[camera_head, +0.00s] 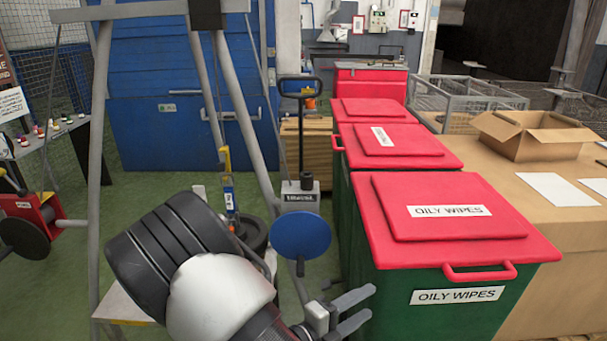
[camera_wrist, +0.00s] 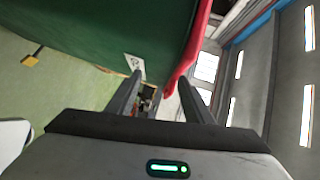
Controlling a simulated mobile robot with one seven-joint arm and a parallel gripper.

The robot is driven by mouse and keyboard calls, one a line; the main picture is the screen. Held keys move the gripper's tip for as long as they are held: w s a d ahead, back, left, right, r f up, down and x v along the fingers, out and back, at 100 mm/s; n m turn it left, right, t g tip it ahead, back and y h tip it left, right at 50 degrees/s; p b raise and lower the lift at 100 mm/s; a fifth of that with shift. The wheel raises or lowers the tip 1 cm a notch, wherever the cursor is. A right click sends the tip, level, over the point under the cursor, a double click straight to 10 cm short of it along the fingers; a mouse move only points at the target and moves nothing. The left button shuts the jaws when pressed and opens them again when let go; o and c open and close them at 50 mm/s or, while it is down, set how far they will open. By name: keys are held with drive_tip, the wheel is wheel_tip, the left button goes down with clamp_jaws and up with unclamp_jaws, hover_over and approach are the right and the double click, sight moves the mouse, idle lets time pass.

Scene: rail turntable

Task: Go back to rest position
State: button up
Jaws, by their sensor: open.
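My gripper (camera_head: 354,309) is low in the head view, right of my black and white arm. Its two grey fingers are apart, with nothing between them. They point right, close to the green side of the nearest oily wipes bin (camera_head: 375,285); I cannot tell whether they touch it. In the wrist view the two fingers of my gripper (camera_wrist: 158,100) also stand apart. The bin's green wall (camera_wrist: 110,35) and red lid edge (camera_wrist: 190,55) lie just beyond them.
More red-lidded bins (camera_head: 395,140) stand behind the nearest one. A cardboard box (camera_head: 535,135) sits on the brown surface at right. A pallet truck (camera_head: 300,195) with a blue disc (camera_head: 301,235) before it, a grey frame (camera_head: 99,180) and a blue cabinet (camera_head: 150,130) stand beyond my arm. Green floor shows at left.

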drive_tip(key=s+d+r+m+g+y, duration=0.35)
drive_tip(key=s+r+m+g, duration=0.2)
drive_tip(key=m, duration=0.95)
drive_tip(key=s+d+r+m+g+y, duration=0.2)
drive_tip(key=s+r+m+g+y, duration=0.35)
drive_tip(key=m, duration=0.85)
drive_tip(key=s+a+r+m+t+y+p, duration=0.1)
drive_tip(key=r+m+t+p, duration=0.1)
drive_tip(key=r+m+p, duration=0.3)
drive_tip(key=s+a+r+m+t+y+p, duration=0.2)
drive_tip(key=r+m+p, duration=0.3)
drive_tip(key=r, duration=0.8)
drive_tip(key=s+a+r+m+t+y+p, duration=0.1)
drive_tip(key=s+r+m+t+p, duration=0.1)
drive_tip(key=r+m+p, duration=0.3)
wheel_tip(320, 180, up, 4)
drive_tip(key=shift+s+a+m+t, duration=0.15)
drive_tip(key=shift+s+m+t, duration=0.1)
drive_tip(key=shift+m+t, duration=0.15)
